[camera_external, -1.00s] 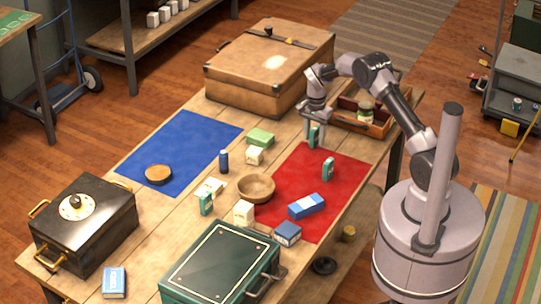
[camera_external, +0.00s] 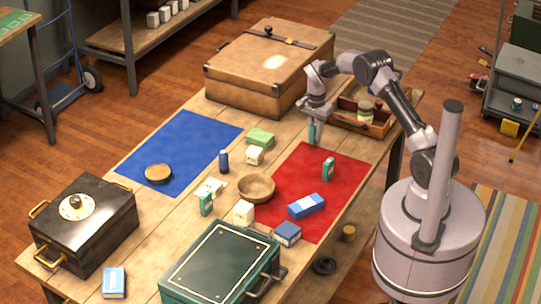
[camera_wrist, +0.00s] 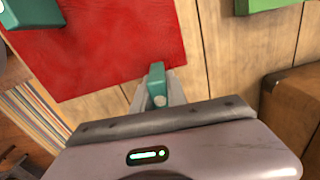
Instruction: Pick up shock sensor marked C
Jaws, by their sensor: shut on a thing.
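My gripper (camera_external: 311,127) is shut on a small teal-green shock sensor (camera_external: 311,133) beside the far corner of the red mat. In the wrist view the held sensor (camera_wrist: 157,80) stands between the fingertips (camera_wrist: 157,92). I cannot read a letter on it. Whether it is clear of the table is hard to tell. A similar teal sensor (camera_external: 328,168) stands on the red mat (camera_external: 290,175); a teal thing (camera_wrist: 35,12) also shows at the wrist view's top left. Another teal sensor (camera_external: 206,204) stands left of the wooden bowl (camera_external: 256,187).
An open wooden tray (camera_external: 375,128) with jars is right of my gripper. A tan suitcase (camera_external: 258,82) stands behind left. The blue mat (camera_external: 190,140), a green box (camera_external: 260,137), blue boxes (camera_external: 306,206) and a green case (camera_external: 215,265) share the table.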

